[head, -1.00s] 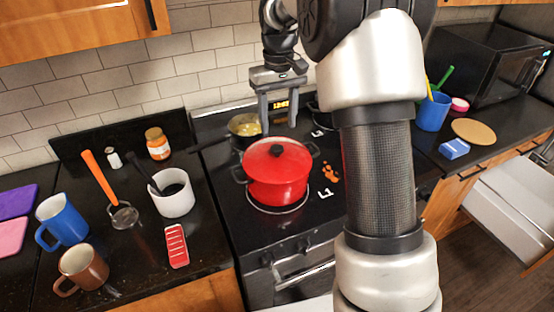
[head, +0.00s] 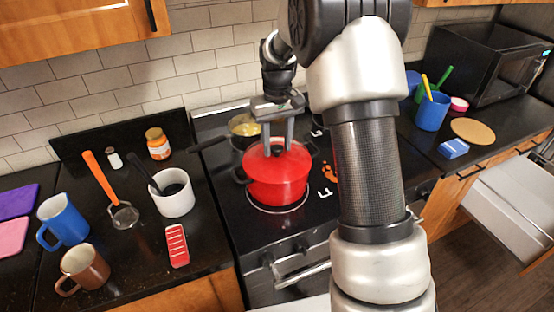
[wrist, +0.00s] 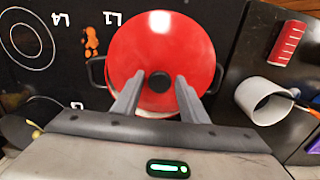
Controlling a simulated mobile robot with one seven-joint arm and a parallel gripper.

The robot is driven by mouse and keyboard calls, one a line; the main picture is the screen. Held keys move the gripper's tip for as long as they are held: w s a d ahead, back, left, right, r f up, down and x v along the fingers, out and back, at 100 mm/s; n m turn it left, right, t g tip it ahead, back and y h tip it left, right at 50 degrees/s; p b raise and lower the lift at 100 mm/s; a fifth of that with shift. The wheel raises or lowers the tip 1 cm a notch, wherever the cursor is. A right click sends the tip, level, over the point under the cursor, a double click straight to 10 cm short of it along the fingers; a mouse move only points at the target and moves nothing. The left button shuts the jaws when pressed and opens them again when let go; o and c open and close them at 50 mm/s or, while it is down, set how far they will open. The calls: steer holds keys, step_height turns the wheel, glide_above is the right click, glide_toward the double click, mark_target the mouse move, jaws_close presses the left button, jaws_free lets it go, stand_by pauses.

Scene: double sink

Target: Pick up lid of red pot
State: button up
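The red pot (head: 278,190) stands on the front burner of the black stove, with its red lid (head: 292,160) on top. In the wrist view the lid (wrist: 190,45) fills the middle, with its round black knob (wrist: 159,81) near the centre. My gripper (head: 278,150) points down over the lid. Its two fingers are apart, one on each side of the knob, and it is open in the wrist view (wrist: 157,78). Whether the fingers touch the lid or knob cannot be told.
A pan (head: 243,128) with yellow food sits behind the pot. A white mug (head: 174,198) and a red grater (head: 177,246) are on the left counter. Blue cup (head: 432,111) and microwave (head: 490,66) stand at right. An orange spill (wrist: 91,42) lies beside the pot.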

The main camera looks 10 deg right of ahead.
jaws_close()
